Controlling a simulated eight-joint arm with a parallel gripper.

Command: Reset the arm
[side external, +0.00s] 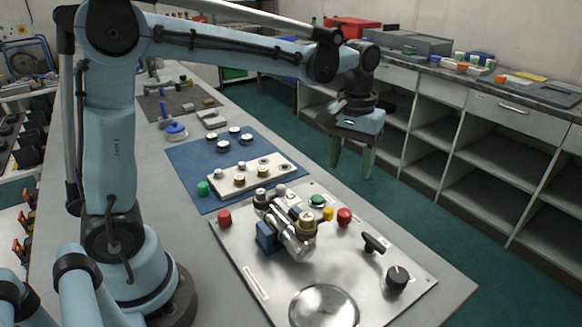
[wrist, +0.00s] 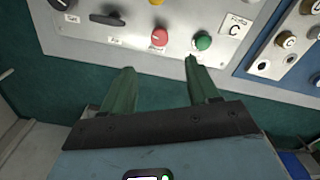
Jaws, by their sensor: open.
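My gripper (side external: 353,165) hangs in the air in the side view, fingers pointing down, apart from the bench. It is open and empty. In the wrist view its two green fingers (wrist: 160,70) stand apart with the dark green floor between them. The metal air panel (side external: 345,245) lies on the bench below and nearer the camera. It carries a brass and silver valve assembly (side external: 292,230) with a blue block, a black T-handle (side external: 374,243), a black knob (side external: 397,278), and a red button (side external: 344,215). A green button (wrist: 202,40) shows near the right fingertip in the wrist view.
A blue mat (side external: 190,165) holds a white strip of fittings (side external: 252,176) and several round caps. A grey mat with small parts lies farther back. Shelving (side external: 480,160) with a worktop stands across the green floor (side external: 400,205). Space around my gripper looks clear.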

